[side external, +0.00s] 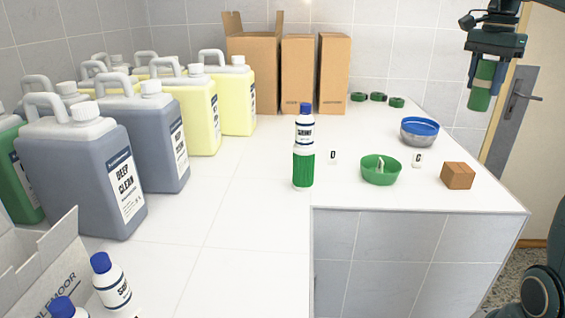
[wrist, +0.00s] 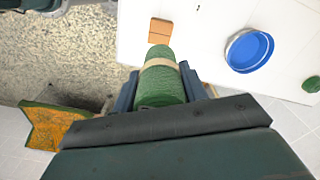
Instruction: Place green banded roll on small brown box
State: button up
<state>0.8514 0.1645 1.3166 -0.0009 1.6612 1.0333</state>
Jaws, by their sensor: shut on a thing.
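The green banded roll (side external: 482,86) is a green cylinder with a pale band. My gripper (side external: 486,72) is shut on it and holds it high in the air, upright, at the upper right of the side external view. In the wrist view the roll (wrist: 160,82) sits between the two dark fingers. The small brown box (side external: 457,175) stands on the white counter near its right end, well below the roll and a little left of it. It also shows in the wrist view (wrist: 160,30), just beyond the roll's far end.
A blue-lined bowl (side external: 419,132), a green bowl (side external: 381,170) and a bottle on a green roll (side external: 303,150) stand left of the box. Large jugs (side external: 80,165) fill the left. Tall cartons (side external: 298,75) stand at the back. The counter's right edge (side external: 480,150) is close to the box.

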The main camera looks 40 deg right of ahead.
notch_tip(320, 180, down, 11)
dwell(0.4)
jog(key=shift+f, duration=0.15)
jog(key=shift+f, duration=1.8)
jog(key=shift+f, duration=0.15)
jog(key=o, duration=1.2)
jog(key=shift+c, duration=0.2)
jog(key=shift+r, duration=6.15)
